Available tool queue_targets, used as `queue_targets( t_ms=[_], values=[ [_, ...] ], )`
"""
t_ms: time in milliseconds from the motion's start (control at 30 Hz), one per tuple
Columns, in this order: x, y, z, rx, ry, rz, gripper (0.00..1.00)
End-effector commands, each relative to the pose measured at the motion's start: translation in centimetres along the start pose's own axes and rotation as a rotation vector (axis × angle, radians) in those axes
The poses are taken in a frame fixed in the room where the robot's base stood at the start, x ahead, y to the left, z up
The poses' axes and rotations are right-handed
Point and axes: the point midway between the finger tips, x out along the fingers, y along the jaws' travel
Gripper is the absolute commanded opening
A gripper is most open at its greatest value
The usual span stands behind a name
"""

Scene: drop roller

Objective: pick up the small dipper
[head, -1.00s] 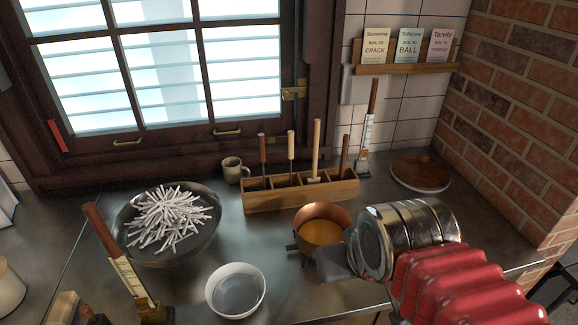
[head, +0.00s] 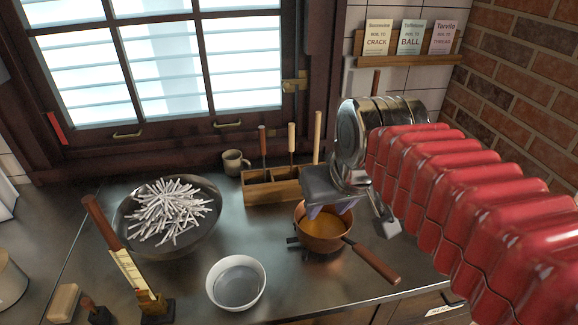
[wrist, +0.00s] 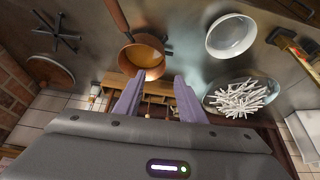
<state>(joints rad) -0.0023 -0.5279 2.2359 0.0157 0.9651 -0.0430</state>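The small dipper cannot be told apart for certain; several upright handled tools stand in a wooden rack (head: 275,192) at the back of the counter. A dark reddish handle (head: 262,141), a tan handle (head: 291,138) and a pale wooden handle (head: 317,136) show; the lower ends are hidden in the slots. My gripper (head: 326,209) is above the copper pan (head: 322,240), in front of the rack's right part, which it hides. In the wrist view my gripper (wrist: 155,92) has its two purple fingers apart, with nothing between them.
The copper pan holds orange liquid, and its handle (head: 375,264) points front right. A white bowl (head: 236,283) is in front. A wide pan (head: 128,232) of white sticks and a thermometer (head: 128,265) stand left. A mug (head: 235,161) is beside the rack. Counter between bowls is clear.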

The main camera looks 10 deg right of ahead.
Motion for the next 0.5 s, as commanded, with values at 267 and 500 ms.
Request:
queue_targets(
  t_ms=[267, 500],
  values=[
    [0.0, 0.5, -8.3, -0.03, -0.022, -0.012, 0.36],
    [1.1, 1.1, -14.9, -0.057, -0.038, -0.026, 0.36]
  ],
)
